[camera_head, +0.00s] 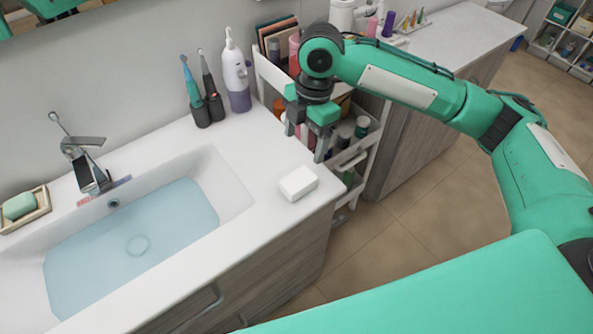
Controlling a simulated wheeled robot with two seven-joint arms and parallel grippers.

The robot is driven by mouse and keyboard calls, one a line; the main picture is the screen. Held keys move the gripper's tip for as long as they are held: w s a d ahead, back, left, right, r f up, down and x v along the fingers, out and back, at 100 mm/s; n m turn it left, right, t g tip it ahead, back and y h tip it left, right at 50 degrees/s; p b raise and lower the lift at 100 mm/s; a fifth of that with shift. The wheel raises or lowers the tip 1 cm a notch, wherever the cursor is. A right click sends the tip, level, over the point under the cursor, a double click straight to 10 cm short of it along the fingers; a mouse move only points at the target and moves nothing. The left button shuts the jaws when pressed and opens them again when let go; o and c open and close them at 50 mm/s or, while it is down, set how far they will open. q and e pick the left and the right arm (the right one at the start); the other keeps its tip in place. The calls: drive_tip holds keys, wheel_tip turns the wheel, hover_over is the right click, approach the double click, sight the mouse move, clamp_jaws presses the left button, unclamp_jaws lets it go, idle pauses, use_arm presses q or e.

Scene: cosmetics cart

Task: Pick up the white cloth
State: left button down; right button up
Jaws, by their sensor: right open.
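A small white folded block, which looks like the white cloth (298,183), lies on the counter near its front right corner, beside the sink. My right gripper (305,142) is open and points down, above and a little behind the cloth in the picture. It is apart from the cloth and nothing shows between its fingers. My left gripper is not in view.
The sink basin (215,172) holds bluish water, with a faucet (86,165) behind it. Two electric toothbrushes (202,100) and a white-purple bottle (237,78) stand at the back. A white cart (352,152) with bottles stands right of the counter. A soap dish (38,212) is far left.

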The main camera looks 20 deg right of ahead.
hover_over(299, 179)
drive_tip(key=f, duration=0.6)
drive_tip(key=shift+w+d+p, duration=0.1)
drive_tip(key=shift+w+p, duration=0.2)
drive_tip(key=shift+f, duration=0.4)
drive_tip(key=shift+s+f+p, duration=0.2)
drive_tip(key=shift+f+p, duration=0.3)
drive_tip(key=shift+f, duration=0.6)
wheel_tip(299, 179, down, 2)
drive_tip(key=shift+f, duration=0.55)
use_arm(q)
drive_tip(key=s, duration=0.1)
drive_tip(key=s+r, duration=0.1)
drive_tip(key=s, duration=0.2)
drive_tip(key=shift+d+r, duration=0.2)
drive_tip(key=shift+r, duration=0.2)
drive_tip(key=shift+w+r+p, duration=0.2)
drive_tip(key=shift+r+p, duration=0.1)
drive_tip(key=shift+p, duration=0.2)
use_arm(e)
drive_tip(key=shift+f, duration=0.2)
drive_tip(key=c, duration=1.1)
